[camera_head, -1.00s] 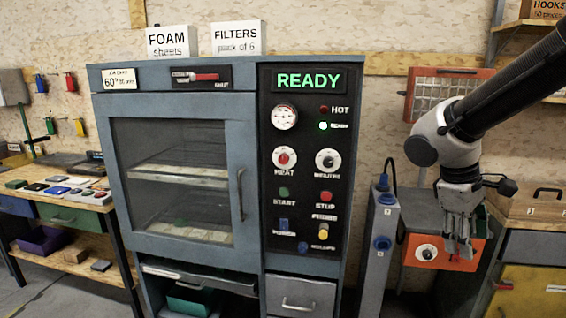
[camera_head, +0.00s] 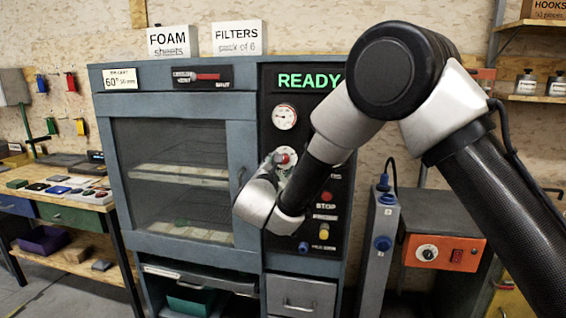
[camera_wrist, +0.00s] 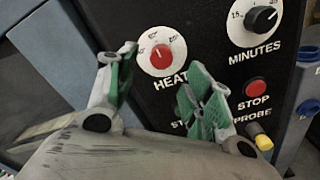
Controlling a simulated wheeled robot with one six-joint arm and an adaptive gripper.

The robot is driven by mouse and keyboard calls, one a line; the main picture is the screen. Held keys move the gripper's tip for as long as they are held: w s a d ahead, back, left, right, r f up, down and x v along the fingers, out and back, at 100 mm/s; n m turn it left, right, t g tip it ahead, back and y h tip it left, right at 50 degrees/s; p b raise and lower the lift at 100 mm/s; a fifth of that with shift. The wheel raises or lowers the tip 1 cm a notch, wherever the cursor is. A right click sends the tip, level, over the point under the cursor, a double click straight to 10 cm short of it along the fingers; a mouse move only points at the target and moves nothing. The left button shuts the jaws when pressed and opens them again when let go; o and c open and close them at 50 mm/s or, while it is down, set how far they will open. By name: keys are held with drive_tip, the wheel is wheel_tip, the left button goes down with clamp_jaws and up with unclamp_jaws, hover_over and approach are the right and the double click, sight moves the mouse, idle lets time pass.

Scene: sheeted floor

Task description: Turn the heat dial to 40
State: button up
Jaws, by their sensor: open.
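The heat dial (camera_wrist: 161,54) is a red knob on a round white scale, on the oven's black control panel. It also shows in the head view (camera_head: 285,157), just above my bent wrist. In the wrist view my gripper (camera_wrist: 160,64) has its two green-lined fingers spread apart, with the dial between and beyond the fingertips. No contact with the dial is visible. In the head view the fingers are mostly hidden behind my arm. The scale numbers are too small to read surely.
The minutes dial (camera_wrist: 261,19) is up and right of the heat dial. The red stop button (camera_wrist: 256,88) and yellow probe knob (camera_wrist: 263,142) lie right of my fingers. The oven door handle (camera_head: 241,190) is left of the panel. A grey post (camera_head: 376,245) stands to the right.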

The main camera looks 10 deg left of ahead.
sight(284, 160)
drive_tip(key=w, duration=0.6)
drive_tip(key=shift+d, duration=0.2)
drive_tip(key=c, duration=1)
